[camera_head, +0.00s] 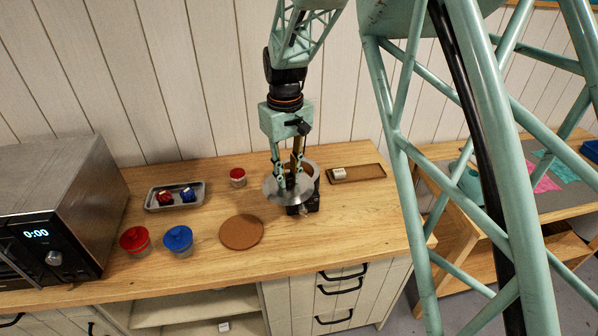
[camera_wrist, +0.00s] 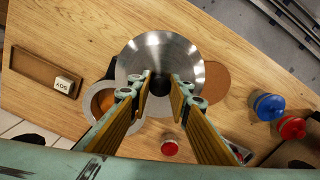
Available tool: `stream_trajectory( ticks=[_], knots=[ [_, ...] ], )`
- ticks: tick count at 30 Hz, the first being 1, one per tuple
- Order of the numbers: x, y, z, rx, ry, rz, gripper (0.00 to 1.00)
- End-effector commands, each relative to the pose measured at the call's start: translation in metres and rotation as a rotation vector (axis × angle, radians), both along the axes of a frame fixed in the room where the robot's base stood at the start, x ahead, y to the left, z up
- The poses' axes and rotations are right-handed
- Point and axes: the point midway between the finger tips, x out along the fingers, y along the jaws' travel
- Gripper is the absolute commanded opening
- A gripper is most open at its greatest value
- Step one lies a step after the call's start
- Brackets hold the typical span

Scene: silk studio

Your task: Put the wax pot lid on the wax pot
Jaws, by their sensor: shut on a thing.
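The wax pot lid is a round silver metal disc (camera_head: 274,192) with a dark knob, and it shows large in the wrist view (camera_wrist: 160,50). My gripper (camera_head: 288,181) is shut on its knob and holds the disc about level; the fingers also show in the wrist view (camera_wrist: 160,86). The wax pot (camera_head: 317,172) is a round pot on a dark base, just behind and right of the lid. In the wrist view the pot (camera_wrist: 93,103) is left of the lid, with an orange inside. The lid overlaps part of the pot in both views; I cannot tell whether they touch.
A cork mat (camera_head: 241,232) lies front left of the pot. A wooden tray (camera_head: 368,173) with a white block is at right. A small red-lidded jar (camera_head: 237,177), a metal tray (camera_head: 152,199), red (camera_head: 134,240) and blue (camera_head: 178,239) lidded jars and a microwave (camera_head: 60,200) are left.

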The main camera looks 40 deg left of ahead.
Motion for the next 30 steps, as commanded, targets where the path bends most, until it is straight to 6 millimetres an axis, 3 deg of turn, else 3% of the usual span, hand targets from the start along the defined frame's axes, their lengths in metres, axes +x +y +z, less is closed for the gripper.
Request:
stream_trajectory(
  ticks=[13,30],
  knots=[
    [0.008,0.004,-0.001,0.0,0.0,-0.001,0.0],
    [0.069,0.038,-0.007,0.001,0.0,-0.001,0.0]
  ],
)
